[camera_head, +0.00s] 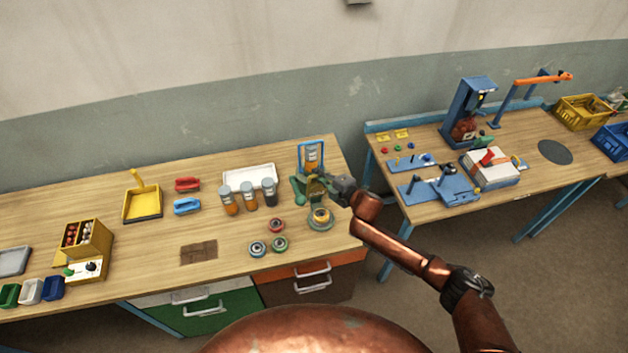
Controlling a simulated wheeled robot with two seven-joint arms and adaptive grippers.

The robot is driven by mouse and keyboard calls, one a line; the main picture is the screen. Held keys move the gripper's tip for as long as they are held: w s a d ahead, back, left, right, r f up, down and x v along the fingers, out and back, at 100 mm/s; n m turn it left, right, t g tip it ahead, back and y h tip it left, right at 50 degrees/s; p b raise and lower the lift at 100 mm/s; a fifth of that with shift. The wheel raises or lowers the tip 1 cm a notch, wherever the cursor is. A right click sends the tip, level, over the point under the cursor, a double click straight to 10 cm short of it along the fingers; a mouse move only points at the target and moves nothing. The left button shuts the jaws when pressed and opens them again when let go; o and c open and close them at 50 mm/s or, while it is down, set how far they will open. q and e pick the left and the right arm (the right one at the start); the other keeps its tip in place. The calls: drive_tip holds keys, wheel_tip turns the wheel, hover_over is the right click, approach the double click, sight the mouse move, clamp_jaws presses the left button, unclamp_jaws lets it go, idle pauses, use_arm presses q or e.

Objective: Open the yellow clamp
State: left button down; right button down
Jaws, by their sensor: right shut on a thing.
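My right gripper (330,186) reaches in from the right over the left bench. It is shut on a small yellow part, which looks like the yellow clamp (317,187), at the front of a green stand with a blue frame (301,160). The gripper covers part of the clamp, and it is too small to tell how far it is open. An orange jar with a grey lid (312,156) stands inside the blue frame. My left gripper is not in view.
Several jars (249,200) and a white tray (250,178) stand left of the stand. A green-based round holder (320,218) is just in front of it, with several round pieces (279,243) nearby. A second bench (508,193) is at the right, across a gap.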

drive_tip(key=shift+w+r, duration=0.2)
idle(0.3)
drive_tip(key=c, duration=2)
unclamp_jaws()
drive_tip(key=shift+f, duration=0.1)
drive_tip(key=v, duration=1.2)
